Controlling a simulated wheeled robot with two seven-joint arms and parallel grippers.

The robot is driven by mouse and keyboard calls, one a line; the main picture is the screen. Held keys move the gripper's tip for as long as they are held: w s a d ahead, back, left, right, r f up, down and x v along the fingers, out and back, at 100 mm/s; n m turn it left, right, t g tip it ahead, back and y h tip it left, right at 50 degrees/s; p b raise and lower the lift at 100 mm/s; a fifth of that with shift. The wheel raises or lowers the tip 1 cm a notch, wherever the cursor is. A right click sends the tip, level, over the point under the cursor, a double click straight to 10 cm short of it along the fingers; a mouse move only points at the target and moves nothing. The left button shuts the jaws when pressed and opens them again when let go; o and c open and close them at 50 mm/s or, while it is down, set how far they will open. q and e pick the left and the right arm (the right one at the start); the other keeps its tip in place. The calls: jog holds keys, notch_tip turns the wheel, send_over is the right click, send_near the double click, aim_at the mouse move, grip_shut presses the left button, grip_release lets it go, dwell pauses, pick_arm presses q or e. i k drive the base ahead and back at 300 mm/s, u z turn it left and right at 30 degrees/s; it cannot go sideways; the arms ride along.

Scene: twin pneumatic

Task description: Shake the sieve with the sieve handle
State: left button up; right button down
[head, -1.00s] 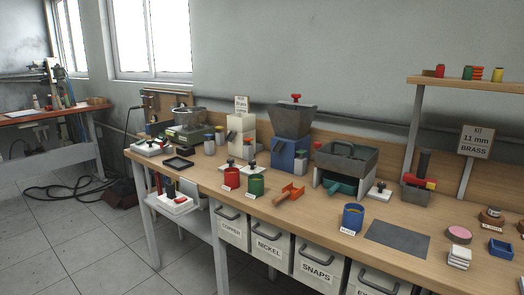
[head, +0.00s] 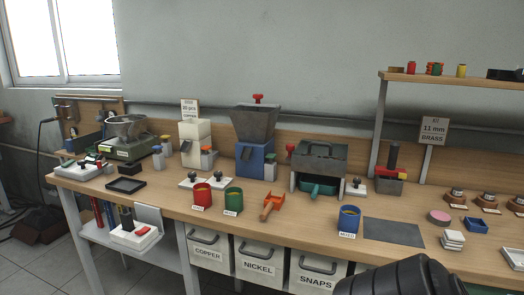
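The sieve (head: 330,157) is a dark grey box on the wooden bench, right of the blue hopper machine. The sieve handle (head: 318,147) is a dark bar arching over its top. A green tray (head: 318,187) sits in the opening beneath the box. A dark, rounded part of my own arm shows at the bottom right edge, well in front of the sieve. No gripper fingers are in view, and nothing of mine touches the sieve.
Red (head: 202,196), green (head: 233,201) and blue (head: 348,219) cups and an orange scoop (head: 271,205) stand in front of the machines. A blue hopper machine (head: 250,158) is left of the sieve. A grey mat (head: 394,233) lies right of the blue cup.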

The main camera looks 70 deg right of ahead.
aim_at(290, 147)
jog(key=z, duration=0.4)
jog(key=i, duration=1.55)
jog(key=z, duration=3.55)
